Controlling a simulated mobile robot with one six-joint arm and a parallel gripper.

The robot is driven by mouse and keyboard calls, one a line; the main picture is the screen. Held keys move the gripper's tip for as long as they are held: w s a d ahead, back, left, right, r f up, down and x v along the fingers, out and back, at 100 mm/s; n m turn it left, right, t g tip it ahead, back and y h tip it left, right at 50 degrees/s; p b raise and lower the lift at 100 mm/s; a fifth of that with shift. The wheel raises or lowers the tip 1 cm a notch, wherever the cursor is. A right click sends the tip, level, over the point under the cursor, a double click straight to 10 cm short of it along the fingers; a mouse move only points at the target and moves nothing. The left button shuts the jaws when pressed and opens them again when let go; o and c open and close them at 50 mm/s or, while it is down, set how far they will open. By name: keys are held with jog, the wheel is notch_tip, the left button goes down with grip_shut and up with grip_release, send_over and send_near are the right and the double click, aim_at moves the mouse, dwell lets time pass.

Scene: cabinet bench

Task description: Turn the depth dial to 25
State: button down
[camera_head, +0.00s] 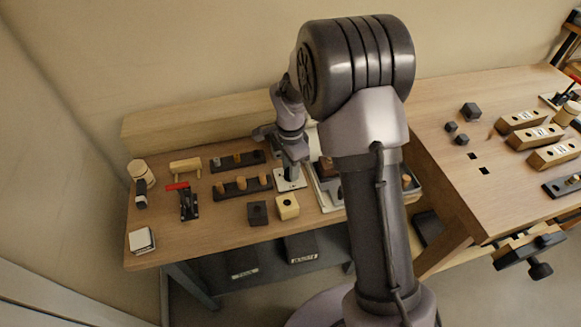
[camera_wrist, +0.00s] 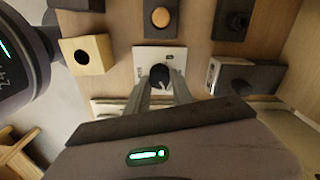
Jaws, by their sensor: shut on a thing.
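The depth dial is a dark round knob (camera_wrist: 160,75) on a white square plate (camera_wrist: 145,57). A pale pointer mark shows on the knob, and small print on the plate is too small to read surely. My gripper (camera_wrist: 162,86) points down at the dial, its two fingers on either side of the knob and shut on it. In the head view my gripper (camera_head: 290,173) stands over the white plate (camera_head: 291,185), and the knob is hidden there by the fingers.
A pale block with a hole (camera_head: 288,207) and a dark block (camera_head: 257,213) sit close in front. Dark peg racks (camera_head: 245,187) and a red-handled clamp (camera_head: 187,201) lie to the left. A tray (camera_head: 328,198) is close on the right, partly behind my arm.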

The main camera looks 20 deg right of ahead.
jog(key=c, duration=1.1)
grip_release()
notch_tip(320, 180, up, 18)
jog(key=p, duration=0.6)
jog(key=shift+f+p, duration=0.25)
jog(key=shift+p, duration=0.1)
